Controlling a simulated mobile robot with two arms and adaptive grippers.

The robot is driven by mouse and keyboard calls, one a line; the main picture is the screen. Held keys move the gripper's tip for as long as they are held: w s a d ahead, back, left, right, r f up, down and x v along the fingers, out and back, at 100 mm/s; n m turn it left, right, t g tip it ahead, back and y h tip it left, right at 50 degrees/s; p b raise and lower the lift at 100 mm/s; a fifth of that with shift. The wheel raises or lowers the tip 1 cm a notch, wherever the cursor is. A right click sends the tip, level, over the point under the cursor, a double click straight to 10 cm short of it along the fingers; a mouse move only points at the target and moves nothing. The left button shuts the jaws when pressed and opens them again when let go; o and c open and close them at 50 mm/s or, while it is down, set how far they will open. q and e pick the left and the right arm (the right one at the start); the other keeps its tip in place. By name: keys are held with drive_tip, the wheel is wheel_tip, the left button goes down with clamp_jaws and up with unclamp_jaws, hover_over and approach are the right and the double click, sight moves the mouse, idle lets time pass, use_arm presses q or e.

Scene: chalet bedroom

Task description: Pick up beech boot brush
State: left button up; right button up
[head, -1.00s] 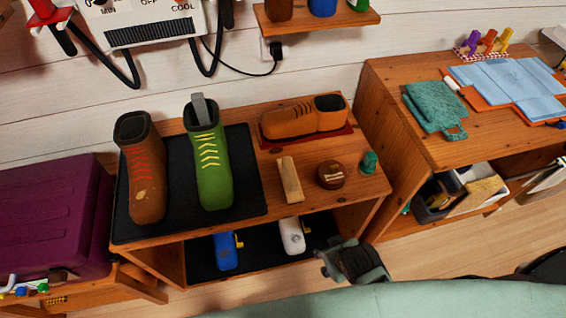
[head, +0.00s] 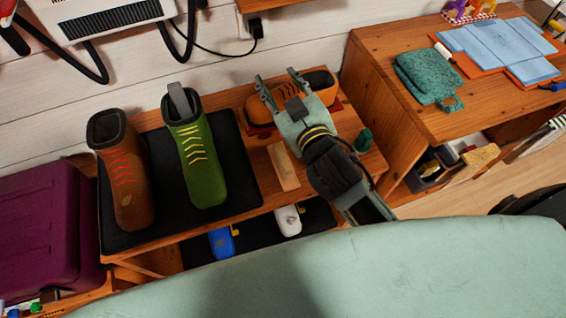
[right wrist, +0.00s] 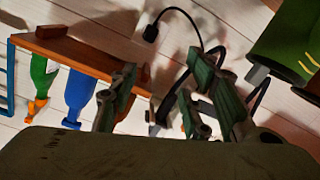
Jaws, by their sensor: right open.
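A pale wooden block (head: 283,167), which looks like the beech boot brush, lies on the bench top right of the black mat. My right gripper (head: 277,78) is open and empty. Its fingers point toward the wall, past the brush and over the orange shoe. Its wrist and body sit just right of the brush, apart from it in the picture. In the right wrist view the open fingers (right wrist: 160,78) face the wall, and the brush does not show. My left gripper is not in view.
A brown boot (head: 124,178) and a green boot (head: 199,160) stand on the black mat (head: 246,192). The orange shoe (head: 318,82) lies partly behind my gripper. A small green item (head: 364,140) is right of my arm. A cable (right wrist: 212,20) hangs on the wall.

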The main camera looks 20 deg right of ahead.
drive_tip(key=s+a+r+n+t+y, duration=0.1)
drive_tip(key=a+r+n+t+y, duration=0.1)
drive_tip(key=a+r+n+y, duration=1.1)
drive_tip(key=s+a+f+n+g+y, duration=0.3)
drive_tip(key=s+a+n+g+y, duration=0.2)
drive_tip(key=s+a+n+g, duration=1)
drive_tip(key=n+g+h, duration=0.4)
drive_tip(key=h, duration=1.5)
hover_over(283, 157)
drive_tip(key=a, duration=0.1)
wheel_tip(283, 157, down, 22)
drive_tip(key=shift+s+a+f, duration=0.1)
drive_tip(key=shift+s, duration=0.05)
drive_tip(key=shift+d+f, duration=0.15)
drive_tip(key=shift+d, duration=0.25)
drive_tip(key=f, duration=0.3)
drive_tip(key=f+p, duration=0.1)
drive_tip(key=f, duration=0.3)
drive_tip(key=shift+w+d+f, duration=0.2)
clamp_jaws()
